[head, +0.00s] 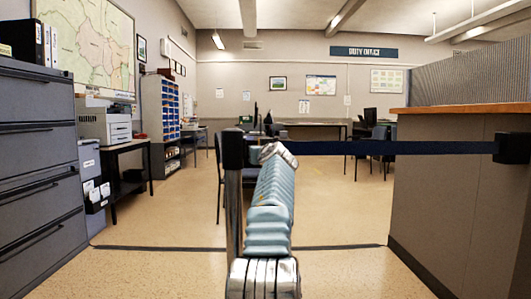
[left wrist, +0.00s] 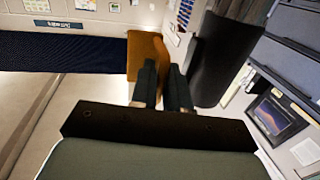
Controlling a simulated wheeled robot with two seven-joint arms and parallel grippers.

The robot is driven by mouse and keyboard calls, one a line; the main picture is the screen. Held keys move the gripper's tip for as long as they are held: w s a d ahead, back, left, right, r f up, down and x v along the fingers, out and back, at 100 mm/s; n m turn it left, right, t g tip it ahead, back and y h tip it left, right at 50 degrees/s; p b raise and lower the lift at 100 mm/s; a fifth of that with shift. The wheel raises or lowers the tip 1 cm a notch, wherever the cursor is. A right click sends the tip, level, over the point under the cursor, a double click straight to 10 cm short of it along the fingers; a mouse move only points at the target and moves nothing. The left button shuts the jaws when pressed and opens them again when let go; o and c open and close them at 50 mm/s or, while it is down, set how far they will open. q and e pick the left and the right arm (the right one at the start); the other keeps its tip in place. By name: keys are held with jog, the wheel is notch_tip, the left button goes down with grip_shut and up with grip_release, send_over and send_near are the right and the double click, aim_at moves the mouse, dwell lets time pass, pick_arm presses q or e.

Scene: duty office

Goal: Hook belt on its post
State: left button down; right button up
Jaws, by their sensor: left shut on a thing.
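A dark blue belt (head: 390,147) stretches level from a black wall unit (head: 512,148) on the counter's side to my left gripper (head: 278,152). In the left wrist view, which is turned over, the belt (left wrist: 60,50) ends in an orange-brown end piece (left wrist: 147,55). My left gripper (left wrist: 161,88) is shut on this belt end; the fingers partly hide it. The upright post with a black top (head: 234,150) stands just left of the gripper. The post (left wrist: 225,55) shows beside the end piece in the wrist view, with a narrow gap between them. My right gripper is out of view.
A counter (head: 460,190) with a wooden top stands on the right. A grey filing cabinet (head: 38,170) and a printer (head: 105,122) stand on the left. Desks and chairs are beyond the belt. The floor (head: 330,215) on both sides of the post is mostly clear.

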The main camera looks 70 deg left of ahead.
pick_arm(q)
jog(key=c, duration=1.3)
grip_release()
jog(key=shift+f, duration=0.1)
